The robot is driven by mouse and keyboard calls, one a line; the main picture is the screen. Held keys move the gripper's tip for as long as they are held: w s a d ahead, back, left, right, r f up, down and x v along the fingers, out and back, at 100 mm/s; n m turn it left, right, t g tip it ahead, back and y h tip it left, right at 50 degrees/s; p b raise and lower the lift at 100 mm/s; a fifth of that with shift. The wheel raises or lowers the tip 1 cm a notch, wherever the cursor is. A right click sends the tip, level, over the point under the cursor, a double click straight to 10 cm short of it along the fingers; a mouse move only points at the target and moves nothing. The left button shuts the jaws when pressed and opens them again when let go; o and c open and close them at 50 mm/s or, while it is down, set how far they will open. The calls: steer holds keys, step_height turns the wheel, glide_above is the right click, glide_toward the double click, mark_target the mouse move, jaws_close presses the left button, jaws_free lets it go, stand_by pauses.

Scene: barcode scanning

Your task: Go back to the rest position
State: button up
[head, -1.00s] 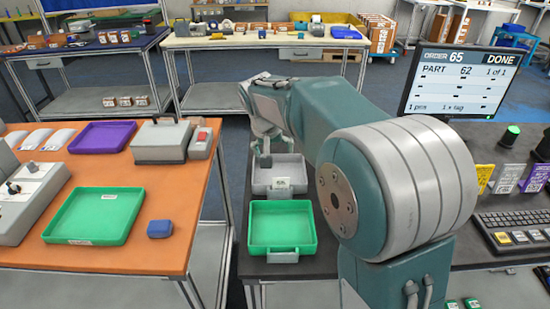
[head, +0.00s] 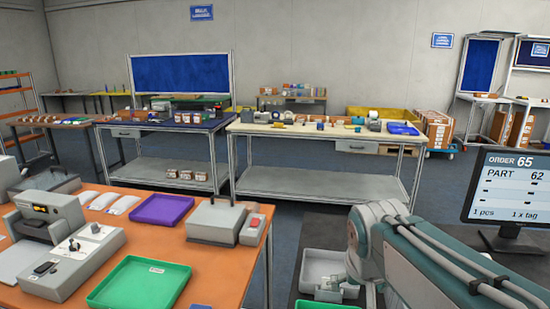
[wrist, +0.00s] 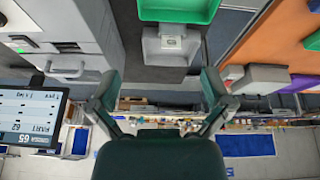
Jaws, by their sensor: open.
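My gripper (wrist: 158,88) is open in the wrist view, its two green-grey fingers spread wide with nothing between them. Beyond it lie the grey tray (wrist: 154,50) and the green tray (wrist: 180,10) on the dark bench. In the head view my arm (head: 425,262) reaches in from the lower right, close to the grey tray (head: 312,268). The fingers are hard to make out there. The green tray (head: 325,304) shows only as a strip at the bottom edge. The monitor (head: 507,190) reads ORDER 65, PART 62; its right side is cut off.
An orange-topped table (head: 215,268) stands at left with a purple tray (head: 162,209), another green tray (head: 140,284) and a grey box device (head: 216,221). A cream-topped bench (head: 320,130) and a blue-topped bench (head: 160,124) stand behind. Open floor lies between them.

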steer(key=s+f+n+t+y, duration=0.1)
steer(key=s+f, duration=0.2)
steer(key=s, duration=1)
steer(key=shift+s+f, duration=0.2)
steer(key=shift+s, duration=0.1)
steer(key=shift+d, duration=0.1)
steer(key=shift+c, duration=0.3)
